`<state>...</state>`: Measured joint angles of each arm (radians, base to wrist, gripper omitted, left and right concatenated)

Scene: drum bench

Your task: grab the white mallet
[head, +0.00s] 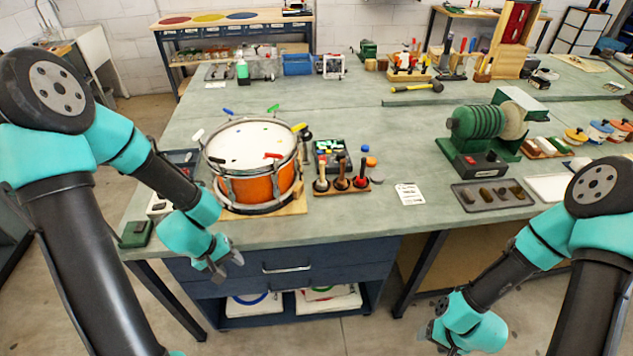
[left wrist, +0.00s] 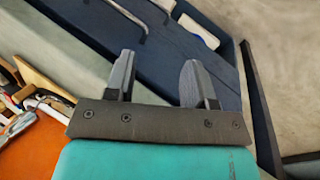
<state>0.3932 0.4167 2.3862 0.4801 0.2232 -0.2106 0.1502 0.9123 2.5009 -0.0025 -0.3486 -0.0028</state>
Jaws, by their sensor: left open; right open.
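The drum (head: 252,160) has an orange shell, a pale head and a metal rim, and stands on a wooden board on the bench. A white mallet head (head: 198,135) shows at the drum's left rim; its handle is hard to make out. Blue, green, yellow and red heads show around the same rim. My left gripper (head: 224,262) is open and empty, low in front of the bench edge, below and apart from the drum. In the left wrist view its fingers (left wrist: 158,82) are spread with nothing between them. My right gripper (head: 432,335) is open at the lower right, far from the drum.
A rack of upright tools (head: 341,184) stands right of the drum. A green machine (head: 482,135) and a dark tray (head: 493,194) are further right. Blue drawers (head: 290,267) lie under the bench, near my left gripper. The bench behind the drum is partly clear.

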